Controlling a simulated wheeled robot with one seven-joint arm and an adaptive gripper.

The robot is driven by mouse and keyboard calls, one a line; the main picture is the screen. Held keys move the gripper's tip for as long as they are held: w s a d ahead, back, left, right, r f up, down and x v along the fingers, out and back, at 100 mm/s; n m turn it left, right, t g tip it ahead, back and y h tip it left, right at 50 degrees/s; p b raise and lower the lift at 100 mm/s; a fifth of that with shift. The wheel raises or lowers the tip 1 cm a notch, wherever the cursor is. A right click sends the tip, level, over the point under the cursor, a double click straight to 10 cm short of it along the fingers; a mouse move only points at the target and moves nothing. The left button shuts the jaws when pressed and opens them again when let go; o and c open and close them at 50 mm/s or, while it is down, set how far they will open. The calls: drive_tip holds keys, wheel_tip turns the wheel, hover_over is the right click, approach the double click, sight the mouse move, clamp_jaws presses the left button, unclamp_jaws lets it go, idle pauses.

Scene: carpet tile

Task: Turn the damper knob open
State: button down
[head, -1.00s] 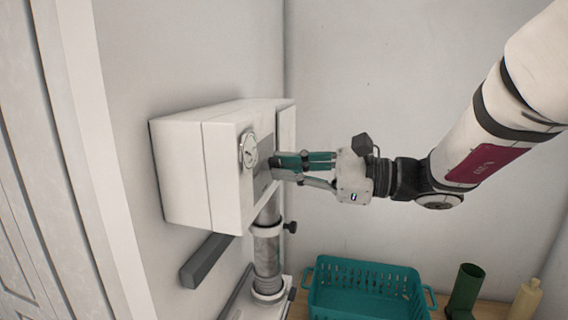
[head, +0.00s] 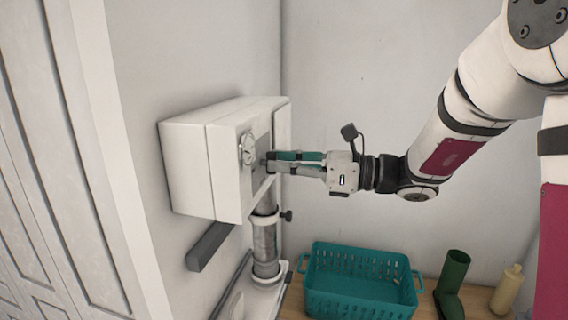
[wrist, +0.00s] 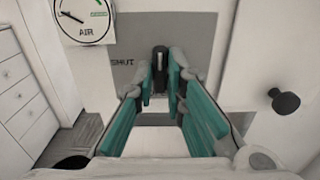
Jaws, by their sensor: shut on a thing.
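The damper knob (wrist: 159,58) is a small dark upright bar on a grey plate (wrist: 205,38) on the front of the white box (head: 188,165). The word SHUT is printed just left of the knob in the wrist view. My gripper (wrist: 161,76) has its teal-padded fingers on either side of the knob, shut on it. In the head view my gripper (head: 268,163) reaches in level from the right, and its fingertips and the box front hide most of the knob.
A round AIR dial (wrist: 85,18) sits left of the plate. A metal pipe (head: 265,245) with a dark side knob (head: 287,215) runs below the box. A teal basket (head: 362,285), green boot (head: 453,285) and cream bottle (head: 507,290) stand below right.

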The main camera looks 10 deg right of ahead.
drive_tip(key=shift+f, duration=0.15)
drive_tip(key=c, duration=1.6)
unclamp_jaws()
drive_tip(key=shift+c, duration=0.2)
drive_tip(key=shift+d, duration=0.1)
drive_tip(key=v, duration=1.2)
drive_tip(key=s+a+f+n+g+h+b, duration=0.1)
drive_tip(key=s+a+f+n+g+h, duration=0.25)
drive_tip(key=s+n, duration=0.3)
drive_tip(key=s+a+f+n+g+h+b, duration=0.1)
drive_tip(key=s+a+f+n+g+h, duration=0.1)
drive_tip(key=s+a+f+n+h, duration=0.4)
drive_tip(key=s+d+n+t+h+b, duration=0.2)
drive_tip(key=s+d+n+t+h, duration=0.1)
drive_tip(key=d+n+h, duration=0.4)
drive_tip(key=d+f+n+t, duration=0.1)
drive_tip(key=d+n, duration=0.2)
